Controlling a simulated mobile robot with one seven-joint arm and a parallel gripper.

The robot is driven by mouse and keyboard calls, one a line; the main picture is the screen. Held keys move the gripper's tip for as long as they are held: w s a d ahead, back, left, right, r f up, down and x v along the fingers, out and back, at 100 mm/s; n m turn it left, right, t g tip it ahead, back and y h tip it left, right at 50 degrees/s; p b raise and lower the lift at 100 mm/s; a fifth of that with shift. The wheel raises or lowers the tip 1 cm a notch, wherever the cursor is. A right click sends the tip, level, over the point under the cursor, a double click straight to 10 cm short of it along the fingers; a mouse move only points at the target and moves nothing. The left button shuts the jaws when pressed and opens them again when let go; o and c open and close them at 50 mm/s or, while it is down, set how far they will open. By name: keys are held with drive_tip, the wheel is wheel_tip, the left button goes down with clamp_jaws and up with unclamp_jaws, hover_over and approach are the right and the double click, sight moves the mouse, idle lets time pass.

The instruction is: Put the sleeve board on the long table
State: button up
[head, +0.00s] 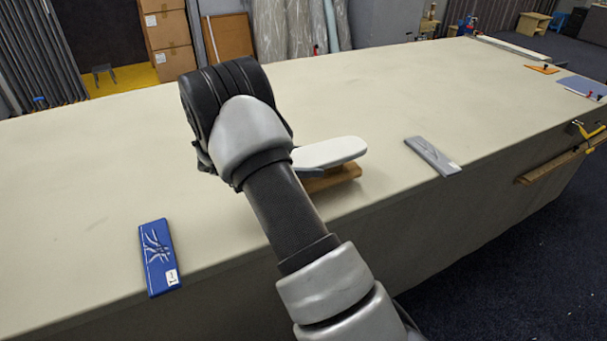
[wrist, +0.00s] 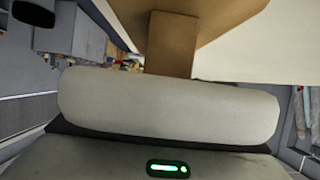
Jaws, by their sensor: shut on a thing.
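The sleeve board (head: 335,151) has a narrow white padded top over a light-brown wooden base (head: 335,178). It is at the long table (head: 420,95), near its front edge, with its left part hidden behind my arm. The base looks level and on or just above the cloth; I cannot tell if it touches. In the wrist view the padded top (wrist: 165,105) lies across the picture, with the wooden post and base (wrist: 172,45) above it. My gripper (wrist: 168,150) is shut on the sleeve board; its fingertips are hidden.
A blue flat packet (head: 158,255) lies at the front left of the table. A grey flat packet (head: 432,157) lies to the right of the board. An orange piece (head: 542,69) and a blue-grey sheet (head: 582,87) lie at the far right. The table's back middle is clear.

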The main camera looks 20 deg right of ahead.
drive_tip(key=shift+f, duration=1.8)
drive_tip(key=o, duration=1.7)
drive_tip(key=shift+f, duration=0.15)
drive_tip(key=shift+c, duration=0.2)
